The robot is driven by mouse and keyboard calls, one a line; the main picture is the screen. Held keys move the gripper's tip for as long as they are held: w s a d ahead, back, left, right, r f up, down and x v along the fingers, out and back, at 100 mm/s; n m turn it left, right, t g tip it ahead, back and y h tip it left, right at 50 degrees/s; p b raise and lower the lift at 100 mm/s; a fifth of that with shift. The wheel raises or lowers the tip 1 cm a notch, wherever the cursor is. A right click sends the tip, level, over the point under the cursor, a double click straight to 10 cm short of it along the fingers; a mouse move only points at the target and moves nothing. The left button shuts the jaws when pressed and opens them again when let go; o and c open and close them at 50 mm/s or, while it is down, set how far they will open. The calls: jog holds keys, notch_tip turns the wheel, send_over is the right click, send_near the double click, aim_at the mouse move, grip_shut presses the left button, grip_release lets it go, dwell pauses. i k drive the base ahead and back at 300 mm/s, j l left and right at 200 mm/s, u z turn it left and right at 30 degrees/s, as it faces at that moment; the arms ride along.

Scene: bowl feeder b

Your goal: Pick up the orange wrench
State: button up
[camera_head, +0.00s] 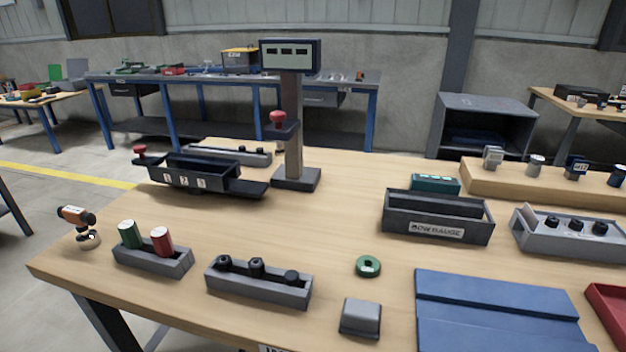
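I cannot make out a clear wrench shape in the head camera view. The one distinctly orange thing on the near table is a small orange and black tool (76,216) at the table's left corner. It sits raised above a small round tan base (88,239), and its exact kind is too small to tell. My gripper is not in view.
The wooden table (340,185) holds a grey holder with a green and a red cylinder (161,241), a grey block with black knobs (258,281), a green ring (368,266), a dark gauge box (437,217), a blue mat (495,305) and a display post (292,130).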

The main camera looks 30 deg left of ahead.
aim_at(87, 240)
jog(key=u, duration=1.75)
